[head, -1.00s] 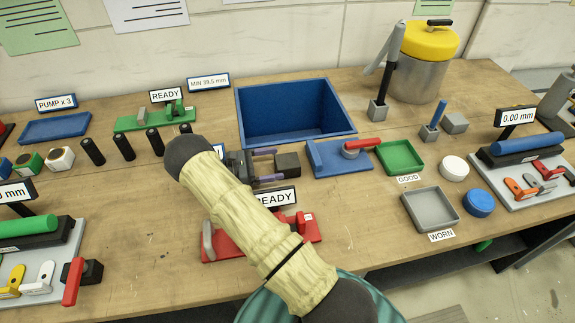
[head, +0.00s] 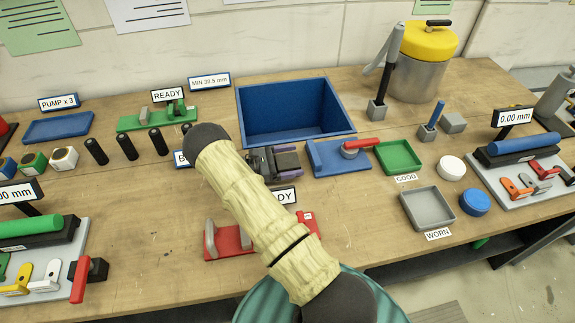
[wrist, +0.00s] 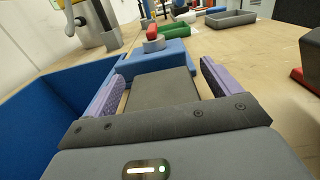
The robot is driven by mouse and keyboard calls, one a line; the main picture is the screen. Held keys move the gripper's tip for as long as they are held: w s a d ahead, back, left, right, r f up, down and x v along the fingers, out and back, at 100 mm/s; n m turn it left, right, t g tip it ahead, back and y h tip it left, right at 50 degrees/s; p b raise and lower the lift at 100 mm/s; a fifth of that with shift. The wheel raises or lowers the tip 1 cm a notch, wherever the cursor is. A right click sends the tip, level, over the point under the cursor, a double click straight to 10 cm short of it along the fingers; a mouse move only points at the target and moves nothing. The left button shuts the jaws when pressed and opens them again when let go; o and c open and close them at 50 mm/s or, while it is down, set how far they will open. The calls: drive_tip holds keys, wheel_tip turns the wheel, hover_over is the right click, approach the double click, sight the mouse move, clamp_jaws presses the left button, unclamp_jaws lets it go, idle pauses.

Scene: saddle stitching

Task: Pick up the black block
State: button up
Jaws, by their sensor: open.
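The black block (head: 288,160) sits on the wooden table, in front of the blue bin and left of the blue fixture with a red handle. My gripper (head: 286,161) is open around it, with one purple-padded finger on each side. In the wrist view the block (wrist: 162,98) fills most of the space between the finger pads, and narrow gaps of table show beside it. My forearm hides part of the gripper's near side in the head view.
The blue bin (head: 295,111) stands right behind the gripper. The blue fixture (head: 340,158) is close on the right. A red fixture (head: 228,243) with a READY sign lies in front, partly under my arm. Several black cylinders (head: 127,146) stand at the left.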

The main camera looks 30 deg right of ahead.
sight(291, 160)
drive_tip(key=shift+r, duration=0.1)
drive_tip(key=c, duration=1.4)
wheel_tip(291, 160, up, 10)
drive_tip(key=shift+b, duration=1.1)
